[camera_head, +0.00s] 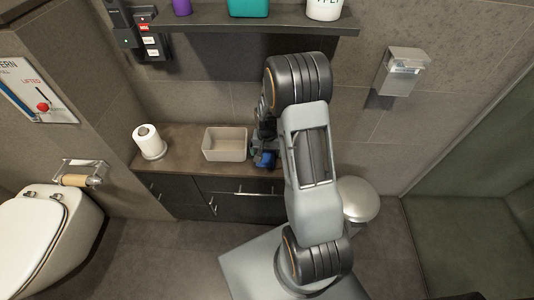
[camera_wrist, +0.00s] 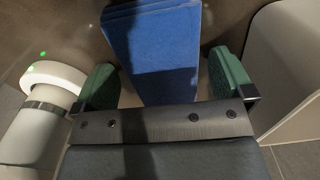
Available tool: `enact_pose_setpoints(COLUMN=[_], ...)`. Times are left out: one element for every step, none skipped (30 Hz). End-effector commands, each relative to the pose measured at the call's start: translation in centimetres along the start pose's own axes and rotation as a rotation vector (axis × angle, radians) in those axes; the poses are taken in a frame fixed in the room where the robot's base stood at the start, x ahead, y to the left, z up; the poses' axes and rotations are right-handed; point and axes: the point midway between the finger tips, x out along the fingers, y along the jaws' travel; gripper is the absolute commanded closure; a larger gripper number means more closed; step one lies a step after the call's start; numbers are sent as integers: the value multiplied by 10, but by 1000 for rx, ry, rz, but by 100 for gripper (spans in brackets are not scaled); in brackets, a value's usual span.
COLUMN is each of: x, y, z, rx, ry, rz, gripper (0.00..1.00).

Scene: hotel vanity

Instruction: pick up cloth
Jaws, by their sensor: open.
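The cloth (camera_wrist: 155,50) is a blue, folded, flat-sided stack with layered edges at its top in the wrist view. In the head view a small blue patch of it (camera_head: 265,158) shows on the counter, right of the beige basin. My gripper (camera_wrist: 163,78) is open, with one green finger on each side of the cloth. Gaps show between the fingers and the cloth, and nothing is gripped. In the head view my arm hides most of the gripper and part of the cloth.
The beige basin (camera_head: 226,130) stands close beside the cloth on the brown counter (camera_head: 185,160). A white paper roll (camera_head: 149,141) stands further left. A round-lidded bin (camera_head: 357,199) is right of the counter. A shelf (camera_head: 245,25) with bottles hangs above.

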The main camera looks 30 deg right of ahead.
Motion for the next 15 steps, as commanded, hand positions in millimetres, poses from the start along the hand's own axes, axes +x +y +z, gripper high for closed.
enact_pose_setpoints(x=[0, 0, 0, 0, 0, 0, 0, 0, 0, 0, 0, 0, 0, 0, 0], y=[0, 0, 0, 0, 0, 0, 0, 0, 0, 0, 0, 0, 0, 0, 0], z=[0, 0, 0, 0, 0, 0, 0, 0, 0, 0, 0, 0, 0, 0, 0], rx=[0, 0, 0, 0, 0, 0, 0, 0, 0, 0, 0, 0, 0, 0, 0], ry=[0, 0, 0, 0, 0, 0, 0, 0, 0, 0, 0, 0, 0, 0, 0], rz=[0, 0, 0, 0, 0, 0, 0, 0, 0, 0, 0, 0, 0, 0, 0], gripper=[2, 5, 9, 12, 14, 18, 21, 24, 28, 31, 34, 37, 40, 43, 47])
